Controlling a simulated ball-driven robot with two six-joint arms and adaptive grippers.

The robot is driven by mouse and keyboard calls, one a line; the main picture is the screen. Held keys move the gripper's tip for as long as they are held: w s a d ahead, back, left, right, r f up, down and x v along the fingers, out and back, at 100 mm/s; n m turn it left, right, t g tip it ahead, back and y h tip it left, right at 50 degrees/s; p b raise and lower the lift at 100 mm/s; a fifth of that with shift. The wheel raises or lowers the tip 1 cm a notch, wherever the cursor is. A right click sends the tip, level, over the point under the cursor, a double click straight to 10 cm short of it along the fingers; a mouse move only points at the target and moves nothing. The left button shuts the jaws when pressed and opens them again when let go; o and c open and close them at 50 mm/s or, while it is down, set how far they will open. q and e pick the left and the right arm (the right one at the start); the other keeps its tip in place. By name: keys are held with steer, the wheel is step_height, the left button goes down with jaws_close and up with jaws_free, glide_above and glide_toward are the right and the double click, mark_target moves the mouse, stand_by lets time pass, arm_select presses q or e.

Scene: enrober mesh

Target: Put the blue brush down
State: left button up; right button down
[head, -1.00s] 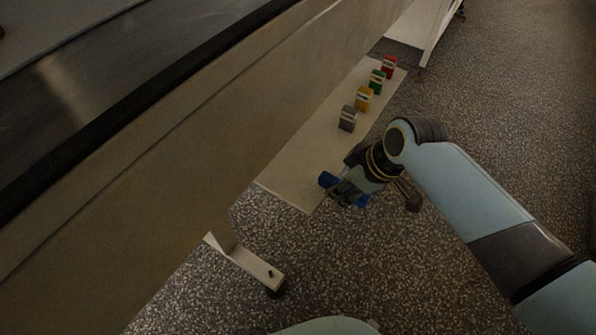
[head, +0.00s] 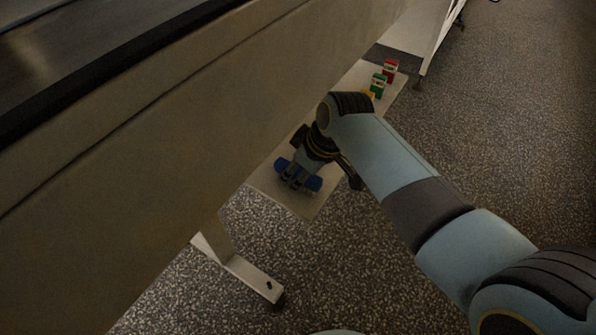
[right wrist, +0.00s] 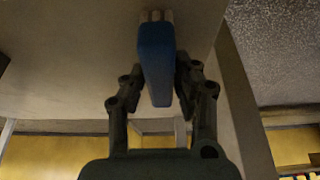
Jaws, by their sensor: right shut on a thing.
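The blue brush (head: 313,183) is in my right gripper (head: 295,180), whose fingers close around its middle. In the head view the brush is over the near end of a pale board (head: 318,202); I cannot tell whether it touches the board. In the right wrist view the blue brush back (right wrist: 155,62) stands between the two fingers (right wrist: 160,85), with pale bristles at its top end. My left gripper is not in view.
A large machine side panel (head: 190,110) runs along the left. A metal foot (head: 250,276) stands near the board. Speckled floor lies open at right.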

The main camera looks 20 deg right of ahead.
steer(key=c, duration=1)
jaws_free()
steer(key=shift+f, duration=0.1)
